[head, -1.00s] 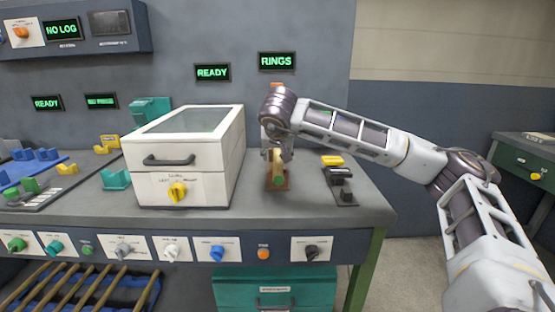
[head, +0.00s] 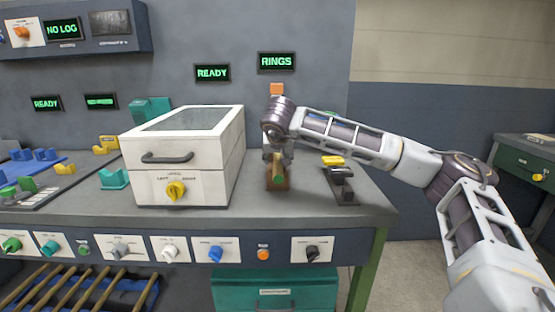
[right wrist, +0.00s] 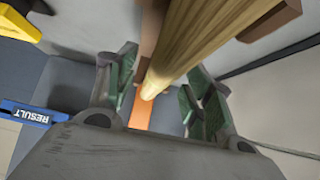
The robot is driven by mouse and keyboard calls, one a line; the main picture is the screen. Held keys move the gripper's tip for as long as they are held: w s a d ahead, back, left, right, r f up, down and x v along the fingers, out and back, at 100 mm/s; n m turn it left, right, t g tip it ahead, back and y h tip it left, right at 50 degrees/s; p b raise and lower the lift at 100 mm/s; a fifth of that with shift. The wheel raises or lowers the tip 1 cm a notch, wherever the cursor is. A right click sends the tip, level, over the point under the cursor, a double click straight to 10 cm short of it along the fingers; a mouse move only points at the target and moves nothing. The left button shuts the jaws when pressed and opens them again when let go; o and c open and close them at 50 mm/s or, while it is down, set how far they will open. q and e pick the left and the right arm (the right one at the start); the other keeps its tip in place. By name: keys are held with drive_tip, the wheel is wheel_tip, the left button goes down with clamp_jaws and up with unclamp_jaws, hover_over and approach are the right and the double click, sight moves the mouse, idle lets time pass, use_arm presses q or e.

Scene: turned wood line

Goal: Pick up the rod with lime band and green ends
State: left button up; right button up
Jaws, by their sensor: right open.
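A wooden rod (head: 278,172) lies on a brown wooden holder (head: 287,185) on the bench, right of the white box. My right gripper (head: 278,152) is over the rod's far part, pointing down. In the right wrist view the pale rod (right wrist: 190,45) runs in from the top, and its end shows between the two open fingers (right wrist: 160,100) of my gripper. The fingers stand apart on either side of it. I cannot tell whether either finger touches it. My left gripper is out of view.
The white lidded box (head: 186,158) stands close left of the holder. A dark fixture with a yellow top (head: 333,160) stands to the right. Several rods (head: 80,287) lie in a blue rack below the bench.

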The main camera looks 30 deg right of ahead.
sight(277, 155)
clamp_jaws()
idle(0.4)
drive_tip(key=shift+r+p, duration=0.35)
drive_tip(key=shift+r, duration=0.55)
wheel_tip(277, 155, up, 7)
drive_tip(key=shift+f+p, duration=0.1)
drive_tip(key=shift+p, duration=1.1)
drive_tip(key=shift+r, duration=0.7)
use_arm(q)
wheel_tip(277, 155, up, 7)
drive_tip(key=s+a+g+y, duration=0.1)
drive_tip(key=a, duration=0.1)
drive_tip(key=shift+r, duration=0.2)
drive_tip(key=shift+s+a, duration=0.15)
use_arm(e)
drive_tip(key=shift+a, duration=0.1)
